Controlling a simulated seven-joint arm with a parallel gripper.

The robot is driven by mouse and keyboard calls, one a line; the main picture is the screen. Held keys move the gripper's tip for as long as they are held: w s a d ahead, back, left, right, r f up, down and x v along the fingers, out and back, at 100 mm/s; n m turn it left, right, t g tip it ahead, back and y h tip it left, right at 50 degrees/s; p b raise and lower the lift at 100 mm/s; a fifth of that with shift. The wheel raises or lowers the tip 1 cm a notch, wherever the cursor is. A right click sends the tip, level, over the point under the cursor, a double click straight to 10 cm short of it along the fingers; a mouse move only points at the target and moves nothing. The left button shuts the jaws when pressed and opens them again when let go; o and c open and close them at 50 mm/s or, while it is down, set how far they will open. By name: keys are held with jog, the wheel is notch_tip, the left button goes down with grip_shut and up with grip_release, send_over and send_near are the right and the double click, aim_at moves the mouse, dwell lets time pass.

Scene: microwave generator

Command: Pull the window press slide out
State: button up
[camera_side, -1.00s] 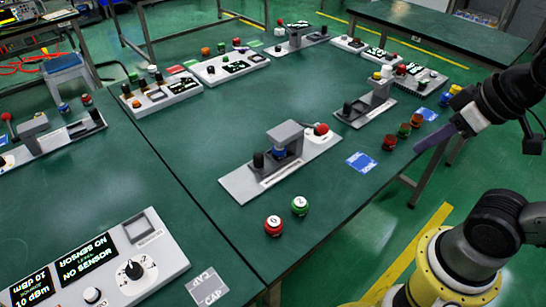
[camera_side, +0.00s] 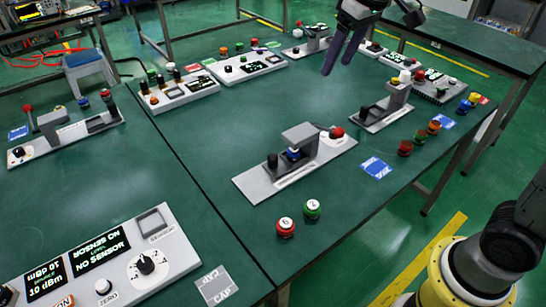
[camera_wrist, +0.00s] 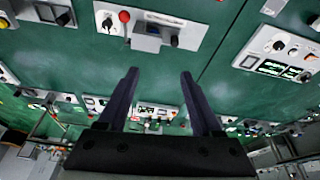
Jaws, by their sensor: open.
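Several grey press-like units with slides and black knobs stand on the green tables; which one is the window press I cannot tell. The front middle unit (camera_side: 262,185) has a grey arch, a black knob, a blue piece under the arch and a red knob. A similar unit (camera_side: 370,124) stands behind it to the right, and another (camera_side: 72,135) on the left table. My gripper (camera_side: 337,66) is open and empty, high over the far middle of the table. In the wrist view, its fingers (camera_wrist: 159,75) are apart, with a red-knobbed unit (camera_wrist: 185,35) beyond them.
A power meter box (camera_side: 120,262) lies at front left. Red and green round buttons (camera_side: 286,228) stand in front of the middle unit. More coloured buttons (camera_side: 405,148) line the right edge. Control boxes (camera_side: 240,66) stand at the back. The table centre is fairly clear.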

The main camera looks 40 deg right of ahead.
jog(key=w+a+f+g, duration=0.2)
jog(key=w+a+f, duration=0.2)
jog(key=w+f, duration=0.4)
jog(key=n+g, duration=0.1)
jog(key=g, duration=0.1)
send_over(273, 155)
notch_tip(273, 155, down, 10)
notch_tip(273, 155, down, 14)
jog(key=shift+s+a+r, duration=0.1)
jog(key=shift+r, duration=0.05)
grip_shut()
jog(key=shift+r, duration=0.1)
dwell(0.6)
